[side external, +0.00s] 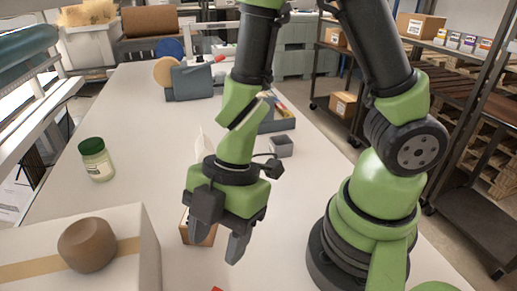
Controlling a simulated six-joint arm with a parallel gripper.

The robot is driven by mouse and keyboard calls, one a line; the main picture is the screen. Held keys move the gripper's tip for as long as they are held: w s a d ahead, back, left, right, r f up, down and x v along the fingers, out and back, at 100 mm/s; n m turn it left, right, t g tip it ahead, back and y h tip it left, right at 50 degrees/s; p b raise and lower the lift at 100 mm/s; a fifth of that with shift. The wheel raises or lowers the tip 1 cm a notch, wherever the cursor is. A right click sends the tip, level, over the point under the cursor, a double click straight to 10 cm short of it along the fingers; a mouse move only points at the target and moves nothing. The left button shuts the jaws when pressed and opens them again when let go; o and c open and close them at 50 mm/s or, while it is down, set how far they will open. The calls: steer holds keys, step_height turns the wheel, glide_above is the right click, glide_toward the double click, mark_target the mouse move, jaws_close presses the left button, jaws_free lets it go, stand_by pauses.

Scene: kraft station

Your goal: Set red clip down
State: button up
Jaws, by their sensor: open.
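My gripper (216,248) hangs over the white table with its fingers pointing down. It is open, with a gap between the fingers and nothing seen held in it. A small red piece (217,289), probably the red clip, shows at the bottom edge of the picture, below the fingers. Most of it is cut off, so I cannot tell its full shape or what it rests on.
A small brown box (205,237) stands behind the fingers. A cardboard box (145,250) with a brown round object (87,245) is at the lower left. A green-lidded jar (96,160) stands at left. A small grey box (281,147) sits beyond my gripper.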

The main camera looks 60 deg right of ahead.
steer(key=w+d+r+m+t+h, duration=0.4)
steer(key=w+d+r+m+t, duration=0.3)
steer(key=d+r+m, duration=0.4)
steer(key=s+d+r+m+y, duration=0.1)
steer(key=s+r+m, duration=0.7)
steer(key=s+m, duration=0.2)
steer(key=shift+s+m+y, duration=0.3)
steer(key=shift+s, duration=0.1)
